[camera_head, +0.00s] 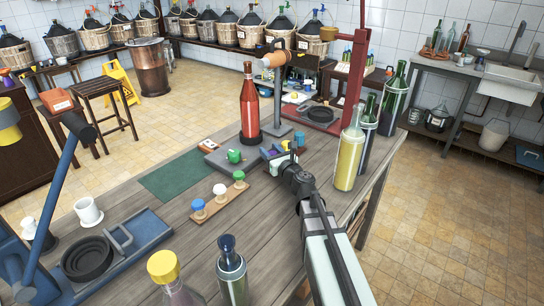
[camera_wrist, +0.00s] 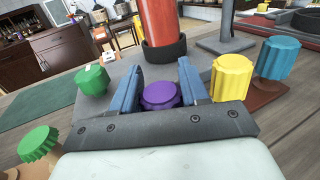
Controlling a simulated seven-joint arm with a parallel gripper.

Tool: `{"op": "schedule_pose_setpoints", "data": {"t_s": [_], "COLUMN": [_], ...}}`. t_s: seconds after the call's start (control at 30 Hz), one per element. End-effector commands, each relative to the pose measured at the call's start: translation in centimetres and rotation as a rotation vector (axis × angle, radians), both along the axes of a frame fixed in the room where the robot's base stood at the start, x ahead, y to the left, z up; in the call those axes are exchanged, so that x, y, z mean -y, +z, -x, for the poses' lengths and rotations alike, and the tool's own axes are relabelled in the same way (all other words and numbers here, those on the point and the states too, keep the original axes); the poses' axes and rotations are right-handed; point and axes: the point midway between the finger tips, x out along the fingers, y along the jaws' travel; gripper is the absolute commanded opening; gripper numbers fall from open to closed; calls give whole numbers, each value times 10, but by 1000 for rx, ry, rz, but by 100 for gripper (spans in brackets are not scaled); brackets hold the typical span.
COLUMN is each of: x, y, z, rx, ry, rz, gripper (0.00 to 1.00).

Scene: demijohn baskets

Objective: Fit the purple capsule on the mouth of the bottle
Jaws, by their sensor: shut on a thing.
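The purple capsule (camera_wrist: 160,96) is between the blue fingers of my gripper (camera_wrist: 158,74) in the wrist view, ribbed and seen from above. My gripper (camera_head: 287,158) is shut on it, low over the workbench. I cannot tell whether the capsule is clear of its support. A red bottle (camera_head: 250,103) stands upright in a black ring on a grey plate, just beyond my gripper. Its lower body also shows in the wrist view (camera_wrist: 159,18), apart from the fingers. Its mouth is out of the wrist view.
Yellow (camera_wrist: 232,76) and teal (camera_wrist: 277,58) capsules stand right of my gripper. A green piece (camera_wrist: 91,79) stands left. A pale yellow bottle (camera_head: 348,155) and dark bottles stand at the bench's right edge. A red stand (camera_head: 356,80) is behind. A green mat (camera_head: 178,174) lies clear.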

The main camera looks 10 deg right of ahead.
Motion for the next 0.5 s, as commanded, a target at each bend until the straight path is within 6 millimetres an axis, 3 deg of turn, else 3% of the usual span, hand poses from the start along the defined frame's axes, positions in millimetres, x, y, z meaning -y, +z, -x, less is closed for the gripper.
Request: {"op": "schedule_pose_setpoints", "data": {"t_s": [0.27,0.5], "x": [0,0], "y": [12,46], "z": [0,0], "rx": [2,4], "ry": [0,0], "rz": [1,2], "gripper": [16,16]}}
